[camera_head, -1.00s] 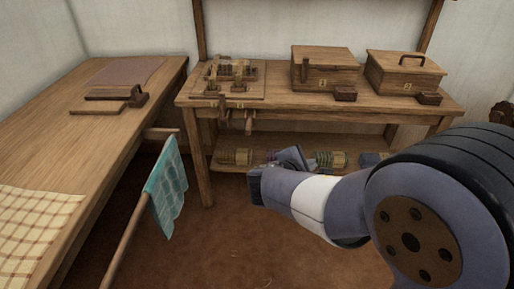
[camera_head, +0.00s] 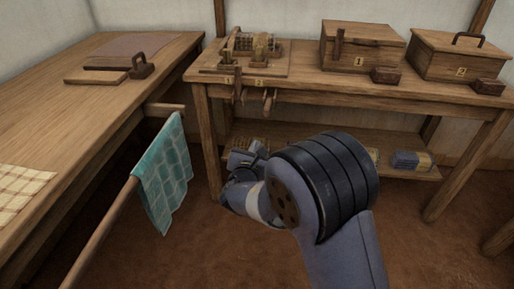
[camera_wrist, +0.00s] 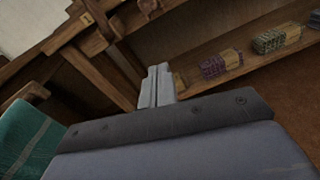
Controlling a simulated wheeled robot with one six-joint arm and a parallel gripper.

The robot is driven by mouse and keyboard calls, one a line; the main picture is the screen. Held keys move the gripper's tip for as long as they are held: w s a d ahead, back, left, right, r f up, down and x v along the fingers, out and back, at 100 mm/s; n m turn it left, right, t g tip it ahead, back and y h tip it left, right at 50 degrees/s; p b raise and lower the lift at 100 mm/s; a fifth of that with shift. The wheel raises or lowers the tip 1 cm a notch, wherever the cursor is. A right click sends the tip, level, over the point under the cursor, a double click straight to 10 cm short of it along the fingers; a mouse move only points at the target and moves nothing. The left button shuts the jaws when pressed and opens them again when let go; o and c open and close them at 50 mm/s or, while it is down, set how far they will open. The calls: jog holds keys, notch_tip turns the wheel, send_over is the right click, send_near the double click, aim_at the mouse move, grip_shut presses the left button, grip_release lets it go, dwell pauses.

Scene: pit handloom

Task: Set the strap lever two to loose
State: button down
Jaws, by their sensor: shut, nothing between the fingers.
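A small wooden frame (camera_head: 245,56) stands on the left end of the back bench. Number plates 1 and 2 are on the bench's front edge below it. A wooden lever (camera_head: 267,101) hangs below plate 2 (camera_head: 259,82). Another lever (camera_head: 238,88) hangs beside plate 1 (camera_head: 228,80). Whether lever two is loose or tight I cannot tell. My gripper (camera_head: 238,160) is below and in front of the levers, apart from them. In the wrist view its fingers (camera_wrist: 157,84) are shut and empty, with plate 1 (camera_wrist: 87,18) at upper left.
A teal cloth (camera_head: 164,175) hangs on a rod left of my gripper. The long table (camera_head: 85,110) fills the left side. Boxes 1 (camera_head: 360,48) and 2 (camera_head: 458,58) stand on the bench. Bundles (camera_wrist: 222,64) lie on the lower shelf.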

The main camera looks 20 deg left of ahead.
aim_at(268, 106)
jog(key=w+r+b, duration=0.1)
jog(key=w+r, duration=0.2)
jog(key=w, duration=0.5)
jog(key=shift+a, duration=0.4)
jog(key=shift+r, duration=0.1)
jog(key=shift+r+p, duration=0.3)
jog(key=shift+p, duration=0.6)
